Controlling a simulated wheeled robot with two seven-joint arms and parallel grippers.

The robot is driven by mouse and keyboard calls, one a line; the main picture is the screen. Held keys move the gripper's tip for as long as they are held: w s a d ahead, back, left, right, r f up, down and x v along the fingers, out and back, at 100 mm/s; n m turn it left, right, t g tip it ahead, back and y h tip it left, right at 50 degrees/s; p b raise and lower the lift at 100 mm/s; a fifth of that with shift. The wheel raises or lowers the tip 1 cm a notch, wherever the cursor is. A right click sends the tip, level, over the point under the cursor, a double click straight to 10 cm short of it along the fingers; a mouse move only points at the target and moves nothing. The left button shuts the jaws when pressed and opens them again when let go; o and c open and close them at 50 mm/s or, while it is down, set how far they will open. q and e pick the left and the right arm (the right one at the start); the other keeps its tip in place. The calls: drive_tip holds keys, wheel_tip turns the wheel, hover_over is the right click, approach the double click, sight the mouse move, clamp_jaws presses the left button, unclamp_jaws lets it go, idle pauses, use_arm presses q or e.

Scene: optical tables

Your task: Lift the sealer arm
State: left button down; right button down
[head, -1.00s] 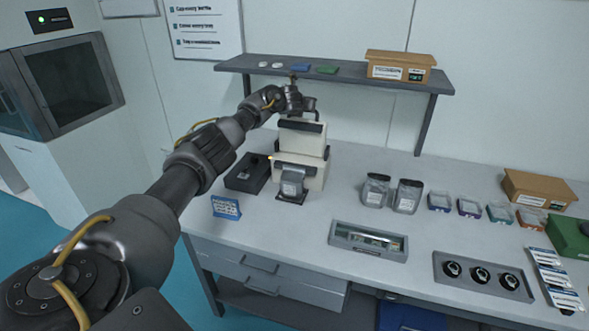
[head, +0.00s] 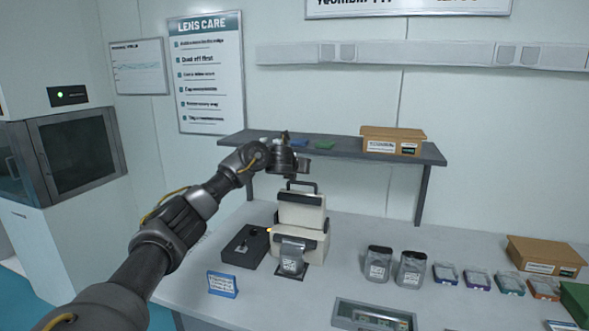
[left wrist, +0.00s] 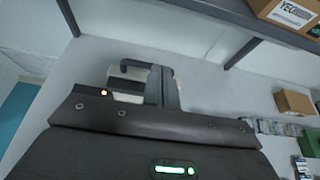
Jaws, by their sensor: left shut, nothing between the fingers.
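The cream sealer (head: 315,242) stands on the bench in the head view. Its upper arm (head: 301,208) sits raised over the base, with a dark handle (head: 301,184) on top. A clear pouch with a label (head: 291,262) is at the sealer's front. My left gripper (head: 292,168) is shut and empty, just above and slightly left of the handle; I cannot tell whether it touches. In the left wrist view, my shut fingers (left wrist: 160,88) partly cover the sealer, and the handle (left wrist: 132,66) shows beside them. My right gripper is not in view.
A dark tray (head: 245,247) and a blue-edged sign (head: 222,284) stand left of the sealer. A shelf (head: 345,153) with a cardboard box (head: 392,141) runs close behind my gripper. Two pouches (head: 395,267) stand to the right, with free bench between.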

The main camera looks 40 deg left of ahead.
use_arm(q)
drive_tip(key=shift+s+r, duration=0.4)
drive_tip(key=shift+r, duration=0.2)
drive_tip(key=shift+s+r, duration=0.4)
drive_tip(key=shift+r, duration=0.2)
